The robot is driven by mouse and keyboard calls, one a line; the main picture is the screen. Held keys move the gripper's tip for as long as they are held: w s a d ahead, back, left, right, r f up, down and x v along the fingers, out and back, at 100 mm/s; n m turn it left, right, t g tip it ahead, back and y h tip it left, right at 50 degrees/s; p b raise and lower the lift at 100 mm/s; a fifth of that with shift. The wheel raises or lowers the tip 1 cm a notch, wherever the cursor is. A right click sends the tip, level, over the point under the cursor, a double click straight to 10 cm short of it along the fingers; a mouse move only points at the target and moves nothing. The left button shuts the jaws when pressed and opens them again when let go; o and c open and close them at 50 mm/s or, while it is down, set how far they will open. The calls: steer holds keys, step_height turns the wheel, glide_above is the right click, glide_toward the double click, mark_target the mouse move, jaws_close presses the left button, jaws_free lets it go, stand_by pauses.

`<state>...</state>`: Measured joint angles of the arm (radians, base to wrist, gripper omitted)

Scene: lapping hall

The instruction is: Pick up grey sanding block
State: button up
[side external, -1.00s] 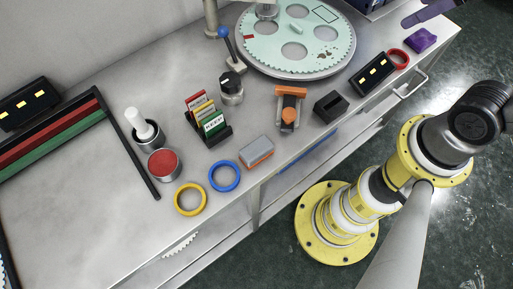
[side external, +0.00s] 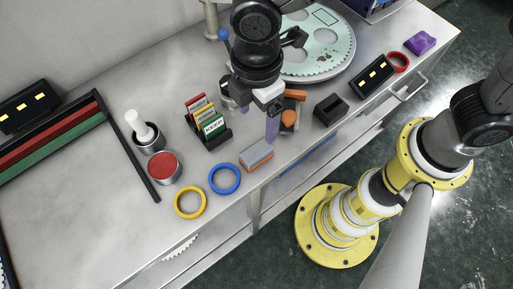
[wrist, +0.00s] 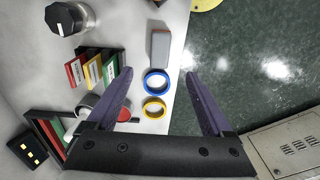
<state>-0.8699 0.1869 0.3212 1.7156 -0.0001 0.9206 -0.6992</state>
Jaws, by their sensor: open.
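The grey sanding block (side external: 256,152), a grey slab with an orange layer, lies on the metal bench near its front edge. In the wrist view the block (wrist: 160,46) lies beyond my fingertips, between the two finger lines. My gripper (side external: 256,114) hangs above the bench, just behind the block in the side view, with purple fingers. It is open and empty; in the wrist view the gripper (wrist: 160,75) has its fingers wide apart. The far finger is partly hidden in the side view.
A blue ring (side external: 224,178) and a yellow ring (side external: 190,201) lie left of the block. A card rack (side external: 212,130) stands behind it. An orange-handled tool (side external: 291,112) and a black box (side external: 331,109) are to the right. The bench's front edge is close.

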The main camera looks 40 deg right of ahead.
mark_target(257, 150)
step_height(257, 150, down, 14)
steer(key=shift+a+r, duration=0.1)
steer(key=shift+r, duration=0.1)
stand_by(0.4)
steer(key=shift+r, duration=0.1)
jaws_close()
